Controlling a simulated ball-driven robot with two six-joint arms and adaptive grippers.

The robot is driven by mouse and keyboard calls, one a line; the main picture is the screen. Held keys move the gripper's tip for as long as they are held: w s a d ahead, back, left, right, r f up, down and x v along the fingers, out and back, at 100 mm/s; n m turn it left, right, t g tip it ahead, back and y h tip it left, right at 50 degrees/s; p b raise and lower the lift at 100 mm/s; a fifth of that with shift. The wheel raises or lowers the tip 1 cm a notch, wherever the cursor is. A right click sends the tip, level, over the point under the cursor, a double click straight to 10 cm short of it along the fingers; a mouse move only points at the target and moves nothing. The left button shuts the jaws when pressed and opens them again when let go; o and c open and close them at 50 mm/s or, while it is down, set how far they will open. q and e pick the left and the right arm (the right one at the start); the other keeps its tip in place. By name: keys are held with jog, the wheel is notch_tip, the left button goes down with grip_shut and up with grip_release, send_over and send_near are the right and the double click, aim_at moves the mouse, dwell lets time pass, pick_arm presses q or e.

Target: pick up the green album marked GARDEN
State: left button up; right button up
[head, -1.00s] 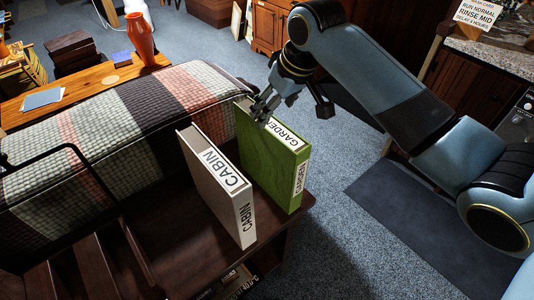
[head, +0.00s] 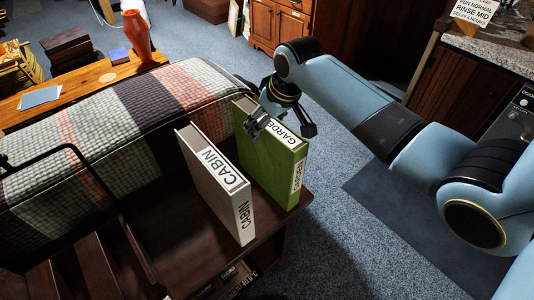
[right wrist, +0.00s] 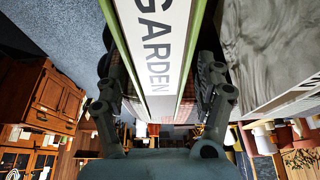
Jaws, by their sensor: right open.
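The green album marked GARDEN (head: 266,162) stands upright on the dark wooden table (head: 262,228), its label running over the top and down the near edge. My right gripper (head: 257,122) is at the far part of the album's top edge. In the right wrist view the album's label (right wrist: 156,45) lies between the two spread fingers of my right gripper (right wrist: 157,75), one on each side. They look apart from the covers, though contact is hard to judge. My left gripper is not in view.
A white album marked CABIN (head: 215,188) stands upright just left of the green one, with a narrow gap between. A plaid padded bench (head: 130,105) lies behind and to the left. Open carpet (head: 325,180) is to the right.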

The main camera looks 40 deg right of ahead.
jog(key=shift+f, duration=0.2)
dwell(0.3)
grip_shut()
jog(key=shift+r, duration=0.1)
